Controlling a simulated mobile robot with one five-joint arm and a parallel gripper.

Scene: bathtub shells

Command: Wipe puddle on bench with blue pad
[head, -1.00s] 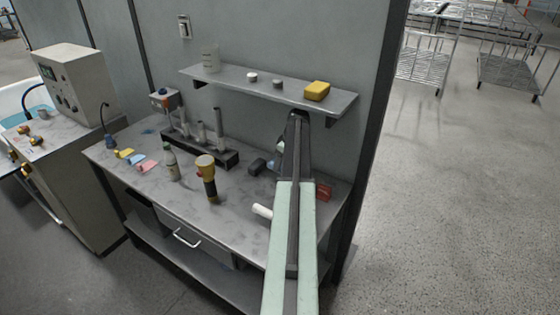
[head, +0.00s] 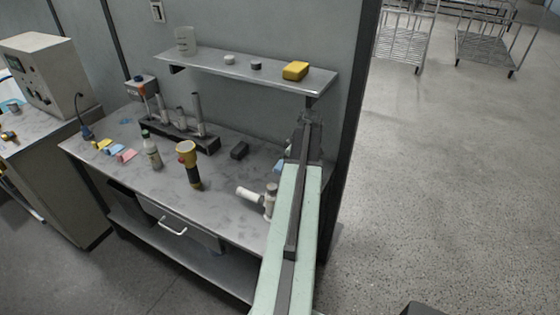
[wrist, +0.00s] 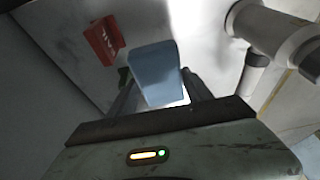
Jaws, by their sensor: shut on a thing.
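My gripper (wrist: 158,92) is shut on the blue pad (wrist: 155,72), a small blue block held between the two fingers in the wrist view. The pad is above the right part of the grey bench (head: 222,222). In the head view my arm hides most of the gripper, and a bit of blue shows just left of the arm. I cannot make out the puddle for certain. A faint bluish patch (head: 126,121) lies at the bench's back left, and a bright sheen shows beyond the pad in the wrist view.
A shelf (head: 220,66) hangs above.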

